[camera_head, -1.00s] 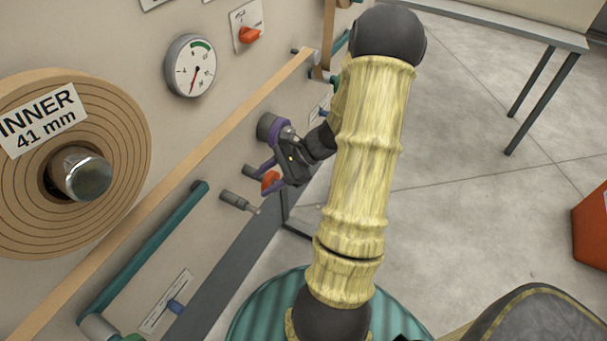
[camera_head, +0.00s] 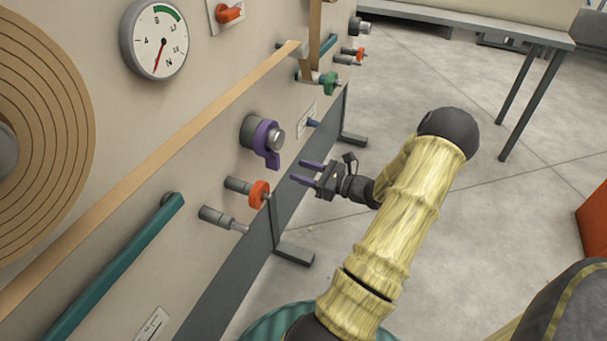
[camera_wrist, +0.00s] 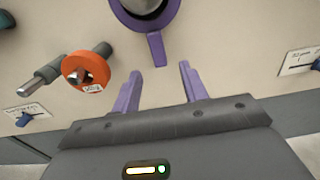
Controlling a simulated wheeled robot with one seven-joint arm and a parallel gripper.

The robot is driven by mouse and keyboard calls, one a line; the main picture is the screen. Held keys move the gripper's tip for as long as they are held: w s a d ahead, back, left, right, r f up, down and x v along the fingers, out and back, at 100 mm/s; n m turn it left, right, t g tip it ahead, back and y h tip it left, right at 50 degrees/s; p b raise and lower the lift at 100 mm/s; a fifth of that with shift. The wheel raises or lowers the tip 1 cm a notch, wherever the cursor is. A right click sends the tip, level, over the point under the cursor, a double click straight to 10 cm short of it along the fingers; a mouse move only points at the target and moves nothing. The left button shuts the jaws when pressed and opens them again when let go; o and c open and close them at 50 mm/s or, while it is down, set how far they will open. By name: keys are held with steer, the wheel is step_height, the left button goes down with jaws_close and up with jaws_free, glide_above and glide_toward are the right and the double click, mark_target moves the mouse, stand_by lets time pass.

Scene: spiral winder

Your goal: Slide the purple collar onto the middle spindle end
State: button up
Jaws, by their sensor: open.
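The purple collar (camera_head: 266,138) sits around a thick grey spindle end (camera_head: 276,140) on the machine's front panel, its tab hanging down. The metal tip of that spindle shows through the collar. In the wrist view the collar (camera_wrist: 170,20) is cut by the top edge, with its tab (camera_wrist: 156,50) pointing down. My gripper (camera_head: 306,171) is open and empty, its purple fingers to the right of the collar and apart from it. In the wrist view my gripper's fingertips (camera_wrist: 156,76) stand below the tab, one on each side.
Below the collar, an orange collar (camera_head: 259,194) sits on a thinner stub, and a bare grey stub (camera_head: 217,216) is lower left. A green-handled fitting (camera_head: 328,83) is farther along the panel. A tan strip (camera_head: 170,150) crosses above.

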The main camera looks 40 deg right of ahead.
mark_target(279, 165)
steer(key=shift+b+x, duration=1)
steer(key=shift+x, duration=2)
steer(key=shift+p+x, duration=0.45)
steer(key=shift+x, duration=1.1)
steer(key=shift+a, duration=0.15)
